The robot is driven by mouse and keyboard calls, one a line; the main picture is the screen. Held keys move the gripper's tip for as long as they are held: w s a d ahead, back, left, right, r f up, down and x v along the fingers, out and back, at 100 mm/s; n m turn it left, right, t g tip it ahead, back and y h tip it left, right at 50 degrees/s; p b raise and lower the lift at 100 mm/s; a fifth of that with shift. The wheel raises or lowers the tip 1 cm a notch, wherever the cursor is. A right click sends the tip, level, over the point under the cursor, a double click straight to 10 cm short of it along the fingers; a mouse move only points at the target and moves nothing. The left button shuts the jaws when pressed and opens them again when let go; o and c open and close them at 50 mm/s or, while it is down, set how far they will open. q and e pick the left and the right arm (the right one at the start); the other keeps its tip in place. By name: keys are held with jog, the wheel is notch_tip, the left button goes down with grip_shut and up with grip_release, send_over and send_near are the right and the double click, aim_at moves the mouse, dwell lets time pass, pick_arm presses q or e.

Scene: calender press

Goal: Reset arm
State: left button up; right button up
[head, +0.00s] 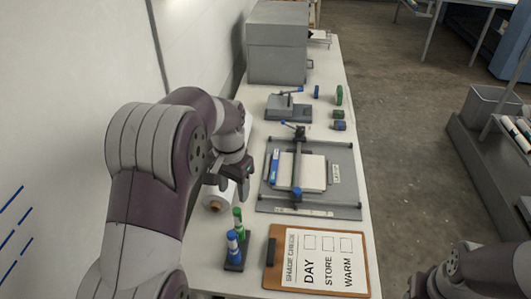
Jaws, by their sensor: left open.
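My left arm reaches in from the left over the table. Its gripper (229,191) points down, open and empty, over the table's left side, above a white roll (218,197) that it partly hides. It is left of the flat grey press (340,205), clear of the blue handle at the press's left side. My right arm shows only in the bottom right corner, off the table's right side; its fingers do not show.
A clipboard (275,232) with a checklist lies at the front. Blue and green bottles stand in a dark holder (236,267). A small grey device (288,113) and a large grey box (277,50) stand farther back. Small blue and green items line the right edge. The wall is close on the left.

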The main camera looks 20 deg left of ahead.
pick_arm(q)
jog(key=shift+w, duration=0.2)
jog(key=s+d+f+n+b, duration=0.1)
jog(key=s+d+f+b, duration=0.1)
jog(key=s, duration=0.5)
jog(key=s+d+f+n+t+b, duration=0.1)
jog(key=s+d+f, duration=0.3)
jog(key=s+d, duration=0.2)
jog(key=shift+s+d+f+b, duration=0.15)
jog(key=shift+s+f+b, duration=0.15)
jog(key=shift+s+b, duration=0.1)
